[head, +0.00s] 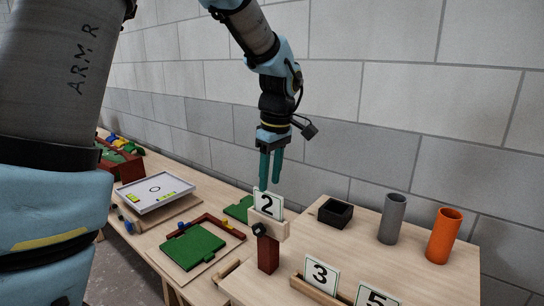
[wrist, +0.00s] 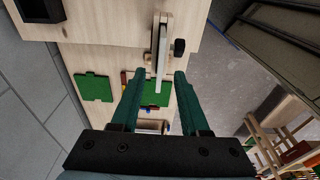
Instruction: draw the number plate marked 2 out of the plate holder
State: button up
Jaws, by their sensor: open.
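The number plate marked 2 (head: 268,205) stands upright in the plate holder (head: 268,229), a light wooden block with a black knob on a dark red post. My gripper (head: 269,184) is open, with its green fingers pointing down above and just behind the plate in the head view. In the wrist view the plate (wrist: 161,75) is seen edge-on as a thin pale strip between the lines of the two open fingers (wrist: 153,77). The holder (wrist: 160,34) with its black knob is beyond it. Nothing is held. I cannot tell whether a finger touches the plate.
Plates marked 3 (head: 321,273) and 5 (head: 375,297) stand in a wooden rack at the front. A black box (head: 335,212), a grey cylinder (head: 392,218) and an orange cylinder (head: 444,236) stand at the right. Green panels (head: 192,247) and a white tray (head: 154,194) lie to the left.

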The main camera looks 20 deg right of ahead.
aim_at(268, 192)
jog(key=shift+w+a+f+p, duration=0.15)
jog(key=shift+f+p, duration=0.1)
jog(key=shift+f, duration=1)
jog(key=shift+w+a+f+p, duration=0.1)
jog(key=shift+f+p, duration=0.1)
jog(key=shift+f, duration=1.05)
jog(key=shift+c, duration=0.3)
grip_shut()
jog(key=shift+d+r, duration=0.1)
jog(key=shift+r, duration=0.1)
jog(key=shift+r+p, duration=2.25)
jog(key=shift+r, duration=0.85)
jog(key=shift+r, duration=0.1)
jog(key=shift+r+p, duration=1)
jog(key=shift+r, duration=0.4)
